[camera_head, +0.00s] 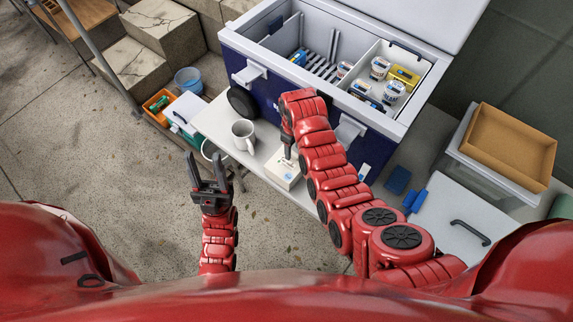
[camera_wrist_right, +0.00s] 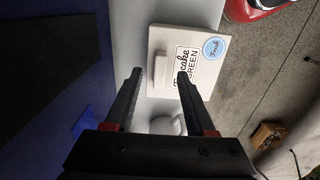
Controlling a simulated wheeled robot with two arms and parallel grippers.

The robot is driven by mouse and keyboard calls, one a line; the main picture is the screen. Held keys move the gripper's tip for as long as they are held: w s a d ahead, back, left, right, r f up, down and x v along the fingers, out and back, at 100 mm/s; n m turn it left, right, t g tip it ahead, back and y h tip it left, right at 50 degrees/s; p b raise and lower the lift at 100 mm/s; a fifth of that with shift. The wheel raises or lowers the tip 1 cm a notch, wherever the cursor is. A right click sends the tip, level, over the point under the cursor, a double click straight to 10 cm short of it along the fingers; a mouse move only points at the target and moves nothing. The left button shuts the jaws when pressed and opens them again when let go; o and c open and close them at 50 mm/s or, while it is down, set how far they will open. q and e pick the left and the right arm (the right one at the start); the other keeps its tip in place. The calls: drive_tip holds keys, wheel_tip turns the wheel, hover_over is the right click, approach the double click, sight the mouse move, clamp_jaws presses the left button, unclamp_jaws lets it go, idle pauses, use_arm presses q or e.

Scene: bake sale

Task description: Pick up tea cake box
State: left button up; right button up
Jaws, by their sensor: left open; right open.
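The tea cake box (camera_head: 284,177) is a low white box with a label, lying on the light bench beside the cooler. In the right wrist view the tea cake box (camera_wrist_right: 206,75) shows a raised white tab, dark lettering and a round blue sticker. My right gripper (camera_head: 289,153) is open and points down over the box. In the right wrist view its fingertips (camera_wrist_right: 160,73) appear on either side of the tab; whether they touch it I cannot tell. My left gripper (camera_head: 206,160) is open and empty, left of the bench over the floor.
A white mug (camera_head: 243,134) stands on the bench left of the box. The blue cooler (camera_head: 243,68) with its lid open holds several tubs and a yellow pack (camera_head: 404,76). A cardboard tray (camera_head: 508,148) lies at the right. Open floor is at the left.

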drive_tip(key=shift+f, duration=0.85)
clamp_jaws()
